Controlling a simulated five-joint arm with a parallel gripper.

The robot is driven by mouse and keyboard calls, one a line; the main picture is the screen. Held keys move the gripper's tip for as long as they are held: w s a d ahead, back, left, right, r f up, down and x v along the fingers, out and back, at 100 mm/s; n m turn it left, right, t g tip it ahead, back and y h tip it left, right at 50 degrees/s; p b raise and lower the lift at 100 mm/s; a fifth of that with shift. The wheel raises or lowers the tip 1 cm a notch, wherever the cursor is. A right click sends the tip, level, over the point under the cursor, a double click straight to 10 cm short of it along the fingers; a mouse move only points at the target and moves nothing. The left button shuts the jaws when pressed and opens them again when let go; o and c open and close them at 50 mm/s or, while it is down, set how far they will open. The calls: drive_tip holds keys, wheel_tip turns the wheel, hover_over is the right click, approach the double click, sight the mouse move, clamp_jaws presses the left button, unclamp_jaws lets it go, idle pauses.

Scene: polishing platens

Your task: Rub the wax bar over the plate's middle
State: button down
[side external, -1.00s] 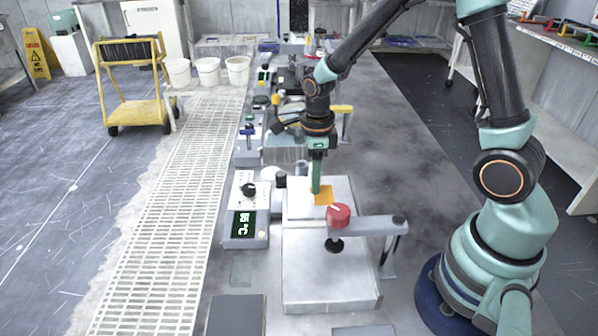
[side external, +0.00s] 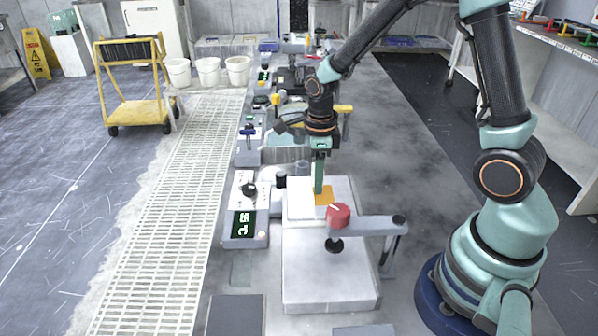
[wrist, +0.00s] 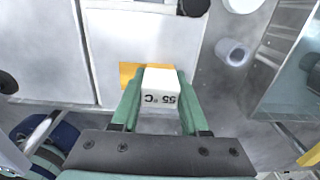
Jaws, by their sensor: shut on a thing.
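My gripper (side external: 318,190) points straight down over the rear pale metal plate (side external: 342,188). In the wrist view its green fingers (wrist: 158,100) are shut on a small white wax bar (wrist: 160,84) marked "55 °C". An orange patch (side external: 324,198) lies on the plate, just by the fingertips. In the wrist view the orange patch (wrist: 130,74) shows beside and partly behind the bar. In the side view the bar is hidden by the fingers. I cannot tell whether it touches the plate.
A red knob (side external: 339,214) on a grey arm bracket (side external: 372,226) stands close in front of the fingers, above the front slab (side external: 325,280). A control box with a green display (side external: 243,226) stands left. In the wrist view a grey cylinder (wrist: 232,52) lies right of the plate.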

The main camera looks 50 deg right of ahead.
drive_tip(key=shift+w+a, duration=0.35)
drive_tip(key=shift+w+a+r, duration=0.1)
drive_tip(key=shift+w+r, duration=0.05)
drive_tip(key=shift+r, duration=3.85)
